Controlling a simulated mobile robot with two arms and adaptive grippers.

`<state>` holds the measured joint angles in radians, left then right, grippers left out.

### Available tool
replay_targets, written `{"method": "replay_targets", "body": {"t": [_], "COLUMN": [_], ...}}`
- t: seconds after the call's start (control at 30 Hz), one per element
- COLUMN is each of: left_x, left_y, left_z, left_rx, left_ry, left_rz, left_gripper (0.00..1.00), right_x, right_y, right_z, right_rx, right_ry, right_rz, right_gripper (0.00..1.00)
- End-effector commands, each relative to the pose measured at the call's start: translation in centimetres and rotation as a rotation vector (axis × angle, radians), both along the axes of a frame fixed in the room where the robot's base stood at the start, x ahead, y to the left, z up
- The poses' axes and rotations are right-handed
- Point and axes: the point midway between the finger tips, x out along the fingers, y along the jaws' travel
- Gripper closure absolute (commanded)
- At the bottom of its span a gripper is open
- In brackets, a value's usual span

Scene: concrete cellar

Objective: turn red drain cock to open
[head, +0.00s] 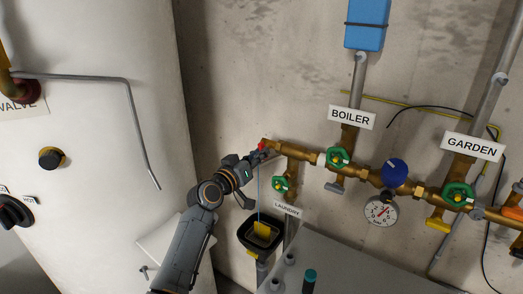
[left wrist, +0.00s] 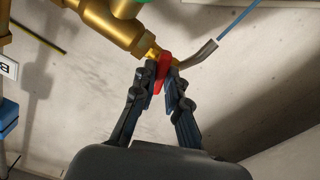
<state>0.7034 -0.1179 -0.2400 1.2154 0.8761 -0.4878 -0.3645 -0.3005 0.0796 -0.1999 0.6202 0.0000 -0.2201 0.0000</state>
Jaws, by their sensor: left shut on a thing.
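The red drain cock (head: 262,146) sits at the left end of the brass pipe run on the wall. In the left wrist view its red handle (left wrist: 163,66) stands between my fingers, in front of a brass fitting (left wrist: 152,50). My left gripper (head: 256,157) reaches it from the lower left and is shut on the handle; in the left wrist view the fingertips (left wrist: 161,75) touch it from both sides. A grey spout (left wrist: 203,52) leaves the fitting. A thin blue line (head: 259,190) runs from there down to a black funnel (head: 245,234); I cannot tell whether it is water.
Green-handled valves hang under the BOILER (head: 351,117) and GARDEN (head: 473,147) signs, with one beside the LAUNDRY sign (head: 287,209). A pressure gauge (head: 381,212) hangs below the pipe. A white tank (head: 95,120) stands left; a grey box top (head: 330,265) is below.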

Motion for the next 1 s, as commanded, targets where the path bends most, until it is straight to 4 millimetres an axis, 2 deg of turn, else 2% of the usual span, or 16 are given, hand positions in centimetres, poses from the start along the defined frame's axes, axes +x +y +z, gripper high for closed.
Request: {"method": "replay_targets", "body": {"t": [0.37, 0.7, 1.0], "left_x": [0.0, 0.0, 0.0], "left_y": [0.0, 0.0, 0.0], "left_z": [0.0, 0.1, -0.2], "left_rx": [-0.028, -0.295, -0.342], "left_ry": [0.023, 0.218, 0.252], "left_rz": [-0.001, -0.001, -0.001], "left_gripper": [1.0, 1.0, 1.0], "right_x": [0.0, 0.0, 0.0], "right_y": [0.0, 0.0, 0.0], "right_z": [0.2, 2.1, 2.1], "right_rx": [0.0, 0.0, 0.0], "right_ry": [0.0, 0.0, 0.0], "right_rz": [0.0, 0.0, 0.0], "right_gripper": [0.6, 0.6, 0.6]}}
